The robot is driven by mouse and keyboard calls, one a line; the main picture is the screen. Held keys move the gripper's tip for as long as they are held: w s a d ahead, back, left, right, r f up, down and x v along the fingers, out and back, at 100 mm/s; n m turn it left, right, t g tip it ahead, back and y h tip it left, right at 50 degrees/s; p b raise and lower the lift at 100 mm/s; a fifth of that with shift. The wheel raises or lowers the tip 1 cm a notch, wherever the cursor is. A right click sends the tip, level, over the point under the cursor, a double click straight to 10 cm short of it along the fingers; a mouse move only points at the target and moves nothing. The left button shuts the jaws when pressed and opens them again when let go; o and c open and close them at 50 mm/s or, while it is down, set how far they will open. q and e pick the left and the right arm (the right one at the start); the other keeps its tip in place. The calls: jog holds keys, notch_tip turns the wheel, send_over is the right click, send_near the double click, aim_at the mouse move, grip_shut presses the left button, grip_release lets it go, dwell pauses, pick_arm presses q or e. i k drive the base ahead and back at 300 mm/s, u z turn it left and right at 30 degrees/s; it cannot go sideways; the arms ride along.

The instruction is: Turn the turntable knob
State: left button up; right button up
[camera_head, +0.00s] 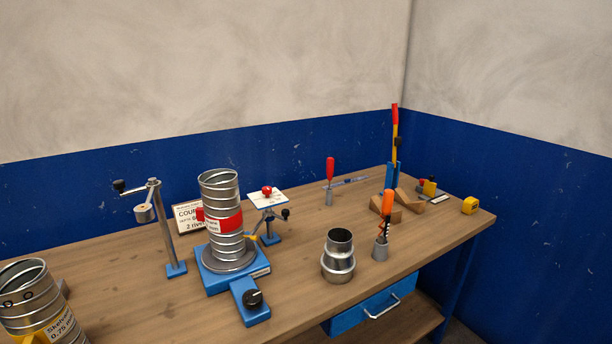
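The turntable (229,256) is a grey disc on a blue base near the middle of the workbench. A black knob (253,298) sits on the blue arm that extends from the base toward the front. A spiral metal duct (220,190) with a red label stands upright on the disc. Neither of my grippers shows in the head view.
A stand with a black-handled crank (160,225) is left of the turntable, a small blue stand with a red knob (267,192) behind right. A metal reducer (338,256) and orange-handled tool (386,225) stand right. Another duct (40,300) is front left. Bench around the knob is clear.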

aim_at(252, 300)
jog(key=z, duration=0.05)
jog(key=k, duration=1.15)
jog(key=z, duration=0.7)
